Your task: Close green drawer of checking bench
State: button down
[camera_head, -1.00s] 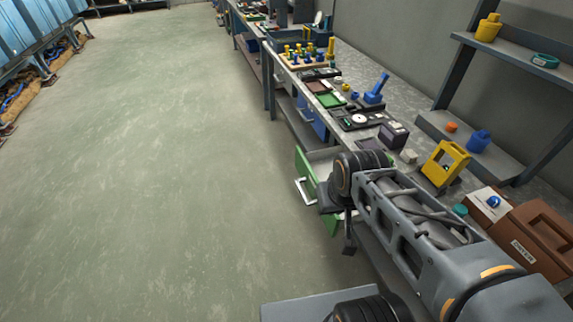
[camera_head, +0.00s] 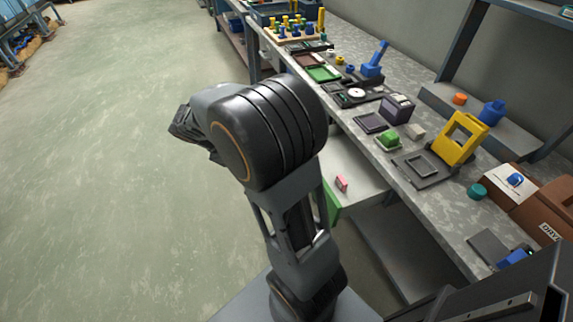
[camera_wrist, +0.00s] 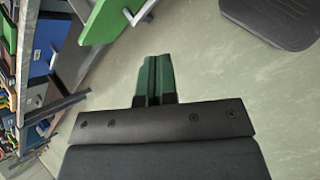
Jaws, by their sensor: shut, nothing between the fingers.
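The green drawer (camera_head: 333,204) of the checking bench (camera_head: 448,214) stands pulled out in the head view. Its pale inside shows, with a small pink block (camera_head: 341,184) in it. My arm hides part of its front there. In the wrist view the green drawer front (camera_wrist: 103,22) and its bar handle (camera_wrist: 142,12) are at the top left. My gripper (camera_wrist: 155,62) is shut and empty, with its green fingers over the floor, apart from the drawer, which lies up and left of them. In the head view my arm bends left over the aisle.
The bench top holds a yellow frame (camera_head: 463,138), a green block (camera_head: 388,139), a dark box (camera_head: 397,109) and a brown case (camera_head: 548,212). A blue drawer front (camera_wrist: 50,38) shows at the left of the wrist view. The floor (camera_head: 90,190) left of the bench is clear.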

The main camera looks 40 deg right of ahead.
jog(key=w+d+f+n+g+h+b, duration=0.2)
jog(key=w+d+f+n+h+b, duration=0.25)
jog(key=f, duration=0.55)
jog(key=w+d+f+n+g+h+b, duration=0.2)
jog(key=w+d+f+n+h+b, duration=0.25)
jog(key=f, duration=0.55)
jog(key=s+d+m+b, duration=0.1)
jog(key=s+d, duration=0.2)
jog(key=d, duration=1)
jog(key=shift+s+r+m+h, duration=0.2)
jog(key=shift+r+m+h, duration=0.1)
jog(key=shift+m, duration=0.1)
